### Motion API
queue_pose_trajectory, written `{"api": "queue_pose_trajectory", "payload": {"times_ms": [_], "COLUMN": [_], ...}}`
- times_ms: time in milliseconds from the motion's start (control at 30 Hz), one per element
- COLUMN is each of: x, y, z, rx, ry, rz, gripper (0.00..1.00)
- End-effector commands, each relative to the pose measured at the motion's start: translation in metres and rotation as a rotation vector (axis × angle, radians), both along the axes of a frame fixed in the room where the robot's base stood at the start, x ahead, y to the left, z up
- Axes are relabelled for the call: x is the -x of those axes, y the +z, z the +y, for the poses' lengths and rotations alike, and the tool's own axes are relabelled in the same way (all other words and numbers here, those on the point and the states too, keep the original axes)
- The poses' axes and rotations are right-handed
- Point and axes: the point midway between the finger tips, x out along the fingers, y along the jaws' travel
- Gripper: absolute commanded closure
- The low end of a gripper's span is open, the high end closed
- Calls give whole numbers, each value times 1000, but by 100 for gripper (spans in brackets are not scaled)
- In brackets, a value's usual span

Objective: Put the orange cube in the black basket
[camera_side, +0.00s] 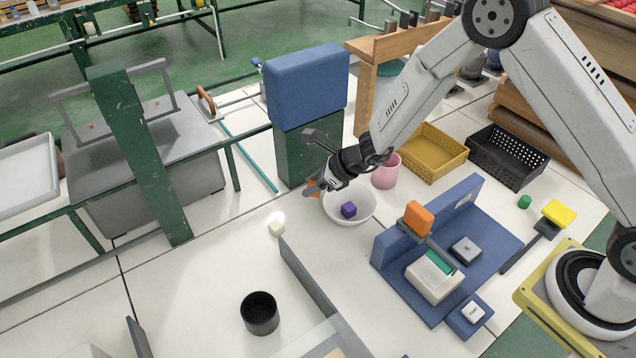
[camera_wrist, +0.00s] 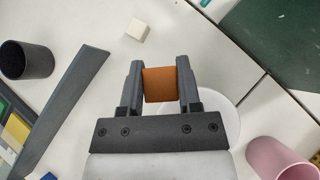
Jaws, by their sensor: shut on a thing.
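My gripper (camera_wrist: 160,68) is shut on the orange cube (camera_wrist: 159,86), which sits between its two fingers in the wrist view. In the side view my gripper (camera_side: 317,187) is beside the left rim of the white bowl, with a bit of the orange cube (camera_side: 312,187) showing; the rest is hidden behind the fingers. The black basket (camera_side: 508,156) stands at the back right in the side view, right of the yellow basket. It looks empty and is out of the wrist view.
A pink cup (camera_side: 386,172) and yellow basket (camera_side: 433,153) stand between my gripper and the black basket. A blue stand (camera_side: 385,250) bears an orange block (camera_side: 418,217). A white cube (camera_side: 276,228) and black cup (camera_side: 260,314) are nearer.

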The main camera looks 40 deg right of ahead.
Motion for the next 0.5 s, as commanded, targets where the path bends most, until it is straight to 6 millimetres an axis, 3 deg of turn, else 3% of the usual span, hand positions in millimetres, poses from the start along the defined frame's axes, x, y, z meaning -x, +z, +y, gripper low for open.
{"api": "queue_pose_trajectory", "payload": {"times_ms": [200,500], "x": [22,34], "y": [10,16], "z": [-5,-8], "rx": [-1,0], "ry": [-1,-1], "rz": [-1,-1], "gripper": [100,100]}}
